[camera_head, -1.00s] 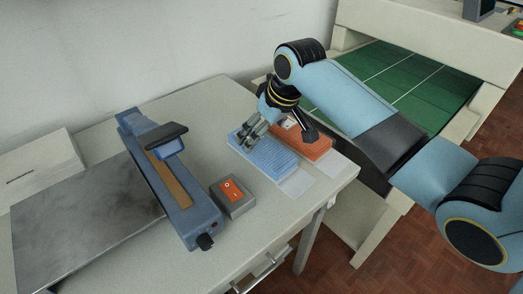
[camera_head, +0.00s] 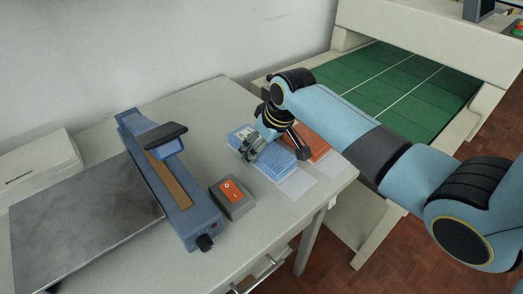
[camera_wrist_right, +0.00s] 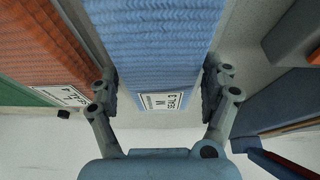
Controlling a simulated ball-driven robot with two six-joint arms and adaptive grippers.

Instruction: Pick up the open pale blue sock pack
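The pale blue sock pack (camera_head: 276,165) lies flat on the table, with a clear flap (camera_head: 298,184) stretching out at its near right end. In the right wrist view the blue ribbed pack (camera_wrist_right: 155,35) runs up the middle, with a white label (camera_wrist_right: 162,101) near its lower end. My right gripper (camera_head: 248,151) is over the pack's far left part. In the wrist view its fingers (camera_wrist_right: 160,88) are spread, one on each side of the pack, with the left finger very close to the pack's edge. My left gripper is in no view.
An orange sock pack (camera_head: 314,146) lies beside the blue one, close to my gripper; it also shows in the wrist view (camera_wrist_right: 45,45). A blue sealer (camera_head: 165,180) and a grey box with an orange switch (camera_head: 232,196) stand to the left. The wall is behind.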

